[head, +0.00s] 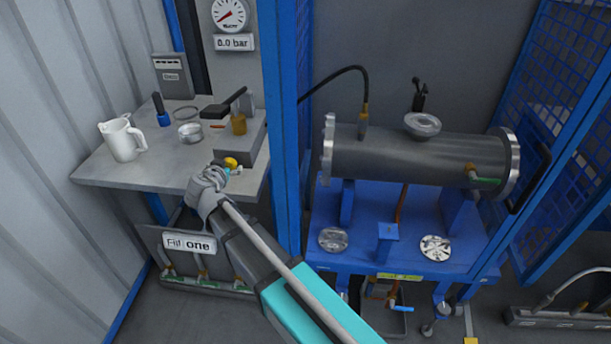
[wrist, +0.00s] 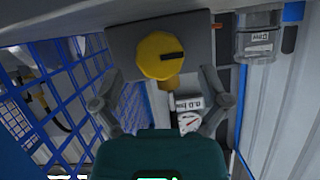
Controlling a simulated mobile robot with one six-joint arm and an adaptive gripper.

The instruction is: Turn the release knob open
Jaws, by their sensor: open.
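The release knob (wrist: 158,55) is a round yellow disc with a dark mark on its face, on the front of a grey block (wrist: 122,36). In the head view the yellow knob (head: 231,162) shows small, just beyond my gripper (head: 222,172). In the wrist view my gripper (wrist: 158,76) is open, with one finger on each side of the knob. I see gaps between the fingers and the knob; the depth between them is hard to judge. The knob's lower part is partly hidden by my gripper in the head view.
A blue post (head: 283,110) stands right of the bench. The flanged shell (head: 415,158) lies on a blue stand. The gauge sign reads 0.0 bar (head: 234,42).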

